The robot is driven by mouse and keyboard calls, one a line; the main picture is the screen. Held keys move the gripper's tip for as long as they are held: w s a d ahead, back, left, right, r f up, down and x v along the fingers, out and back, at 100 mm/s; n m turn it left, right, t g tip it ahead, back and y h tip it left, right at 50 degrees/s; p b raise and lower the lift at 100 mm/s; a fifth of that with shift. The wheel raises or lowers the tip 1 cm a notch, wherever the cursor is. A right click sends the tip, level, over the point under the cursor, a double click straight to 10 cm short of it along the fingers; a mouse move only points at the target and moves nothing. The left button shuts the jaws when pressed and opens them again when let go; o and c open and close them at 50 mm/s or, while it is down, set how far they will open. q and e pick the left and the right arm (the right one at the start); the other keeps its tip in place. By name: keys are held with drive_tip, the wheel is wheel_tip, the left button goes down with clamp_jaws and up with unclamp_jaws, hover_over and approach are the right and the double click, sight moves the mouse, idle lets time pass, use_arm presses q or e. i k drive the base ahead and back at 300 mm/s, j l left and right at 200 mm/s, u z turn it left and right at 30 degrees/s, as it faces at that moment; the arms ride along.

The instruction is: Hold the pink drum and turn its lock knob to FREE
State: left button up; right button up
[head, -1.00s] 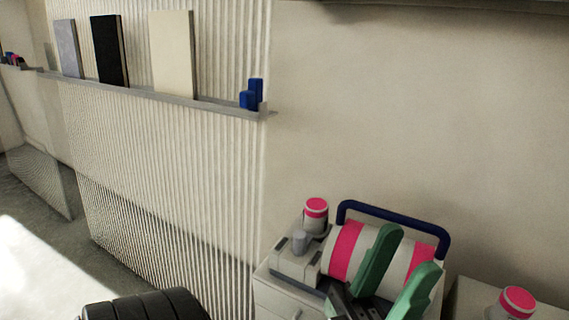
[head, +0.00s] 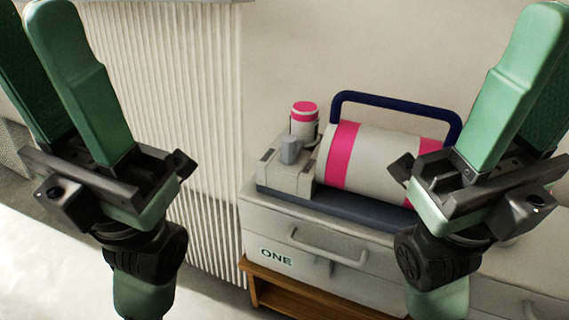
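The drum (head: 384,162) is a pale cylinder with pink bands, lying on its side on a dark base under a navy handle (head: 395,104). Its right end is partly hidden behind my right gripper. A grey upright knob (head: 291,150) stands on a pale block at the drum's left end; I cannot read any lock marking. My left gripper (head: 30,25) is raised at the left, fingers up, apart and empty, away from the drum. My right gripper (head: 552,35) is raised at the right, fingers up, apart and empty, in front of the drum's right end.
A small jar with a pink lid (head: 304,118) stands behind the knob. The drum unit sits on a pale drawer cabinet (head: 325,268) marked ONE, above a wooden stand (head: 290,291). A ribbed panel (head: 165,90) is at the left. Bare wall lies behind.

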sight(290, 148)
drive_tip(key=j+z, duration=0.75)
